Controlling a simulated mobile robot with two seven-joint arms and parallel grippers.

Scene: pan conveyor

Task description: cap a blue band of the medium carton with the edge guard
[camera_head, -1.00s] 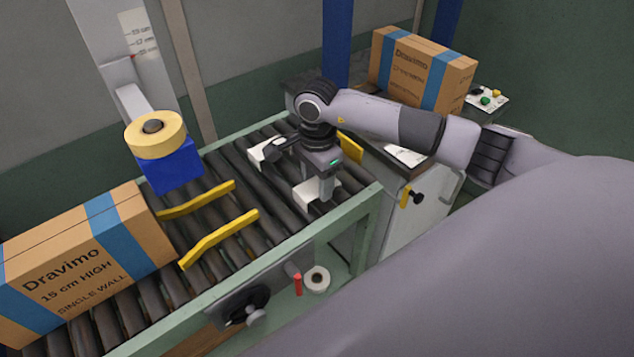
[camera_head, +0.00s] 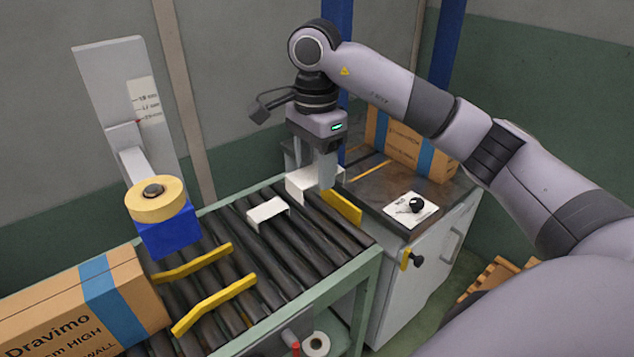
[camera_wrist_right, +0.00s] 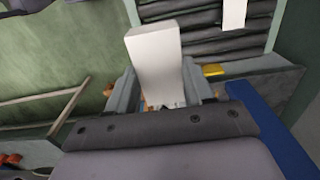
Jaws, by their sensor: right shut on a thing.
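My right gripper (camera_head: 327,172) is shut on a white edge guard (camera_head: 303,184) and holds it above the far end of the rollers. In the right wrist view the guard (camera_wrist_right: 155,60) sticks out from between the fingers. A second white edge guard (camera_head: 267,210) lies on the rollers to its left. A brown carton (camera_head: 45,310) marked "15 cm HIGH", with a blue band (camera_head: 110,300), stands on the conveyor at the left. Another brown carton (camera_head: 400,142) with blue bands stands on the bench behind; which one is medium I cannot tell. My left gripper is not in view.
A tape head with a yellow roll (camera_head: 155,200) and blue body (camera_head: 168,236) hangs over the conveyor by the near carton. Yellow guide rails (camera_head: 215,305) lie across the rollers. A grey cabinet (camera_head: 425,265) with a dark top stands beyond the conveyor's end.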

